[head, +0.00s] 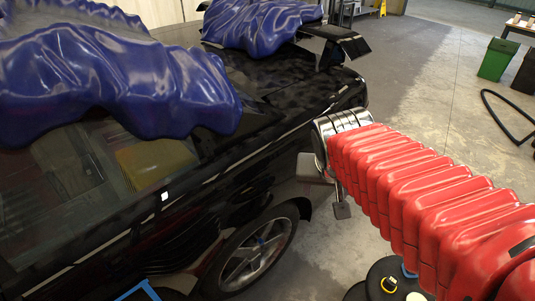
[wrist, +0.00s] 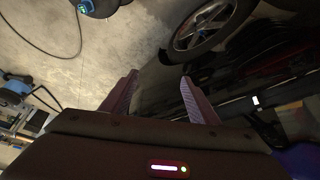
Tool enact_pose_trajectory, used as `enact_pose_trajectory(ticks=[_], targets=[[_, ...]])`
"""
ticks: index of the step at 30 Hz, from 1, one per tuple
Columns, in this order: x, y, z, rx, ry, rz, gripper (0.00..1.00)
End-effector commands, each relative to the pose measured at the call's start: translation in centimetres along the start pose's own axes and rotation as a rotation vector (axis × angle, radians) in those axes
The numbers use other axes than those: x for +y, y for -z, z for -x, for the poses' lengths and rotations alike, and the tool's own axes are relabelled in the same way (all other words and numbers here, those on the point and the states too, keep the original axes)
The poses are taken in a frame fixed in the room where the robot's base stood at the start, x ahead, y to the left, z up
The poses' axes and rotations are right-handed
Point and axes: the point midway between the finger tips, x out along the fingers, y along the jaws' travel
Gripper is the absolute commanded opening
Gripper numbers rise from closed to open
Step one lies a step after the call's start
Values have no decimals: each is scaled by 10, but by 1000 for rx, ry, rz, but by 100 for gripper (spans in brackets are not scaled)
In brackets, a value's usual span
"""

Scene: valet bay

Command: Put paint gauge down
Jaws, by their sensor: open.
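A blue item (wrist: 87,8) shows on a dark round top in the wrist view.
A black car (head: 215,185) with blue covers (head: 110,80) fills the left side; its wheel (head: 258,255) is near my gripper. A small white patch (head: 165,197) shows on its side. A green bin (head: 497,60) and black hose (head: 500,115) are at right. Concrete floor between is clear.

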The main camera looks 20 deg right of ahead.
Motion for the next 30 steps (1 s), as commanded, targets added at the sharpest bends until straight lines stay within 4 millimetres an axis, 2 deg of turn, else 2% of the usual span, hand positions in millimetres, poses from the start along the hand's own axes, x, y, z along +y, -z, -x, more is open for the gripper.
enact_pose_trajectory(ticks=[1,6,13,18,30], targets=[[-9,-8,10,11,28,40,55],[-33,-38,36,30,118,183,55],[-55,-72,60,55,217,339,55],[-59,-79,64,60,237,373,55],[-59,-79,64,60,236,370,55]])
